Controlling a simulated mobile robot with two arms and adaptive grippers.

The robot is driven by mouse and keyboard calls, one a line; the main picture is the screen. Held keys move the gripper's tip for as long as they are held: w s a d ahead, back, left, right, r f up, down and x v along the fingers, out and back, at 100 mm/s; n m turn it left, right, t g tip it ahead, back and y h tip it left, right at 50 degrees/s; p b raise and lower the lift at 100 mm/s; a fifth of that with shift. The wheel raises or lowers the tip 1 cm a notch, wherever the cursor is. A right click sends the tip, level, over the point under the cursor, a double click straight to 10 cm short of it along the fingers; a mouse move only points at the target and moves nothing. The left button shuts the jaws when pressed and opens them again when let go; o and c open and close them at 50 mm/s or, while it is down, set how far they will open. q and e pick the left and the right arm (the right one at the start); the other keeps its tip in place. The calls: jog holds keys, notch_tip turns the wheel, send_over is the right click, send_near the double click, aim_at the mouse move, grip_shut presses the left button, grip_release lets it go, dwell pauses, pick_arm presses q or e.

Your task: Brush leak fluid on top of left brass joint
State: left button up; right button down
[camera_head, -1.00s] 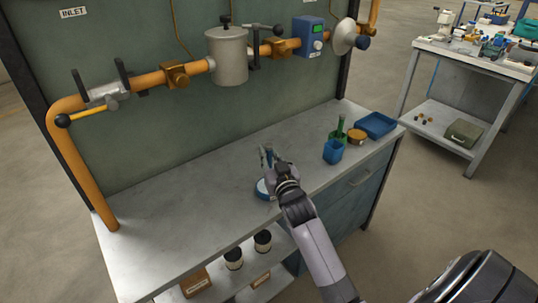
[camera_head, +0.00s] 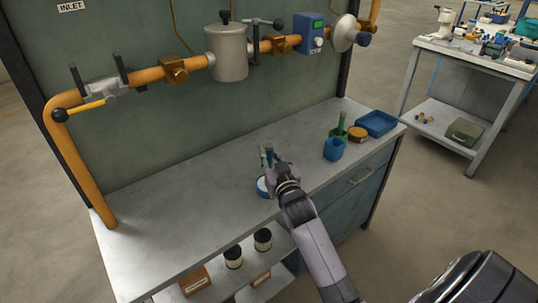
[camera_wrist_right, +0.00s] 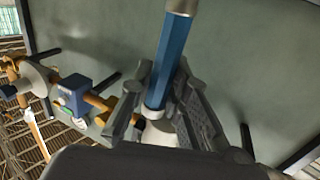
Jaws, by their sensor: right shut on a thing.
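The left brass joint (camera_head: 175,71) sits on the orange pipe along the panel, left of the grey canister. My right gripper (camera_head: 268,164) is low over the bench, well below and to the right of that joint. It is shut on a brush with a blue handle (camera_wrist_right: 170,62); the handle stands between the fingers in the right wrist view. The brush's bristles cannot be made out. My left gripper is not in view.
The grey canister (camera_head: 227,55), a second brass joint (camera_head: 279,45) and a blue meter box (camera_head: 308,33) are on the pipe. A blue cup (camera_head: 334,149) and blue tray (camera_head: 377,123) stand at the bench's right. The bench's left half is clear.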

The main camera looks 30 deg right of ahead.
aim_at(269, 145)
jog(key=shift+f+b, duration=0.3)
jog(key=shift+f, duration=0.3)
dwell(0.7)
notch_tip(269, 145, up, 7)
jog(key=p, duration=0.7)
jog(key=shift+r, duration=0.15)
dwell(0.7)
